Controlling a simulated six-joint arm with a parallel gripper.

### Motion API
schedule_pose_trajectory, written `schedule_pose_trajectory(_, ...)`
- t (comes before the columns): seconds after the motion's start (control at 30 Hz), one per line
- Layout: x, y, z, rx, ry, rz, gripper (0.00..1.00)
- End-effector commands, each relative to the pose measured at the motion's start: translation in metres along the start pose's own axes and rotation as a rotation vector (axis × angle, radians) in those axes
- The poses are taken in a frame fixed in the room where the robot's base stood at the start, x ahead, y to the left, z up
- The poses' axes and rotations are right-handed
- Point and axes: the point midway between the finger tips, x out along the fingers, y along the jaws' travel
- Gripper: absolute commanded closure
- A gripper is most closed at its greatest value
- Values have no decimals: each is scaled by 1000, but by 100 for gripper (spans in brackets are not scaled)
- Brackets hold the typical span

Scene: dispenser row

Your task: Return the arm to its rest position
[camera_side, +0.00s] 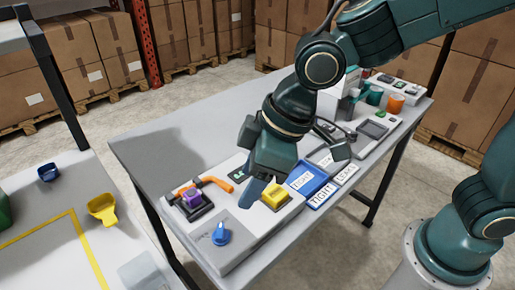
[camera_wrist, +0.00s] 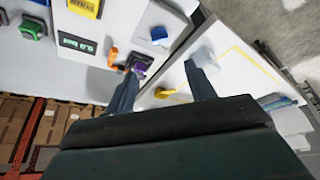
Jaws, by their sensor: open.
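My gripper (camera_side: 262,185) hangs over the front part of the grey table (camera_side: 160,150) in the side view, its fingers pointing down. In the wrist view my gripper (camera_wrist: 162,90) shows two blue-grey fingers spread apart with nothing between them. Below and beside it is a grey panel (camera_side: 245,235) with a purple block (camera_side: 192,197) in a dark holder, an orange handle (camera_side: 217,184), a blue knob (camera_side: 221,234) and a yellow block (camera_side: 275,196). The purple block (camera_wrist: 139,66) also shows in the wrist view, near the left finger.
A blue tray (camera_side: 311,180) with labels lies right of the panel. Devices and an orange cup (camera_side: 396,103) stand at the table's far end. A second table (camera_side: 60,215) at left holds a yellow scoop (camera_side: 103,207) and a blue scoop (camera_side: 48,172). Stacked boxes (camera_side: 70,45) line the back.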

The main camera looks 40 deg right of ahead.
Motion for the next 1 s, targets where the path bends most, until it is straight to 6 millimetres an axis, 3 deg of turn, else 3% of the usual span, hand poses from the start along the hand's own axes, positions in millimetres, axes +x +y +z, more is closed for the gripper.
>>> schedule_pose_trajectory(0.23,-9,10,6,29,5,13,45)
schedule_pose_trajectory(0.47,-42,44,32,135,23,61,45)
schedule_pose_trajectory(0.7,-86,81,83,299,45,138,45)
schedule_pose_trajectory(1.0,-128,102,154,507,74,238,45)
